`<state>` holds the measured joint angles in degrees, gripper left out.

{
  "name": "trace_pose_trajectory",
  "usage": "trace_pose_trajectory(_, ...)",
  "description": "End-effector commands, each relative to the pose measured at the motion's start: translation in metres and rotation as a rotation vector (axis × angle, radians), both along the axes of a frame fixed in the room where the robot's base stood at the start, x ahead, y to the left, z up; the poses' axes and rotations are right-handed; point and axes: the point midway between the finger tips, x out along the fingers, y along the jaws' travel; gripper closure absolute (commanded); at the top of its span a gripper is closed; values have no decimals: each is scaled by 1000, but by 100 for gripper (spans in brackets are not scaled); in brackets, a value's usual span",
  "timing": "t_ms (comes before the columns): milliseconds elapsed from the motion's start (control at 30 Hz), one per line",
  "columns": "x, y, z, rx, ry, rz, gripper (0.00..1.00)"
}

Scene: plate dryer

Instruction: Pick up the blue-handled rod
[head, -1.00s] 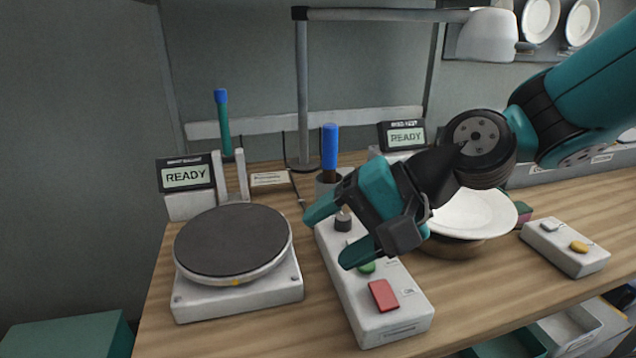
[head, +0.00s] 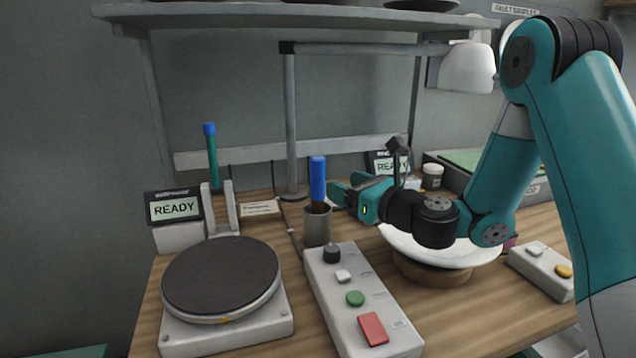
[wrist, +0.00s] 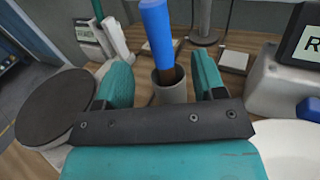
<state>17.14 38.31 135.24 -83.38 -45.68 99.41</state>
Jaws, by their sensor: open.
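The blue-handled rod (head: 318,180) stands upright in a grey cup (head: 317,228) behind the control box. Its blue handle is at the top, with a dark brown shaft below. My gripper (head: 338,190) is open and level, just right of the rod in the head view. In the wrist view, the rod's blue handle (wrist: 158,35) rises ahead of my open gripper (wrist: 160,82), in line with the gap between the two fingers. The grey cup (wrist: 170,88) is also seen through this gap. I cannot tell whether the rod is between the fingertips.
A second, teal rod with a blue tip (head: 211,155) stands in a holder at the left. A round dark hotplate (head: 222,280), a control box (head: 365,305), and a white plate on a wooden bowl (head: 440,250) stand around. A grey stand post (head: 291,120) rises behind.

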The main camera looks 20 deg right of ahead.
Motion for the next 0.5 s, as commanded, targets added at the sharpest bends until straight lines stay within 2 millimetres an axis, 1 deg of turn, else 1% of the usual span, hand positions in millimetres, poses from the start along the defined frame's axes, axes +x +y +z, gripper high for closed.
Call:
trace_pose_trajectory(33,9,6,7,-1,2,5,37)
trace_pose_trajectory(200,34,18,3,-4,-2,5,37)
trace_pose_trajectory(433,49,26,2,-3,-1,3,37)
trace_pose_trajectory(500,57,32,4,-3,-3,5,37)
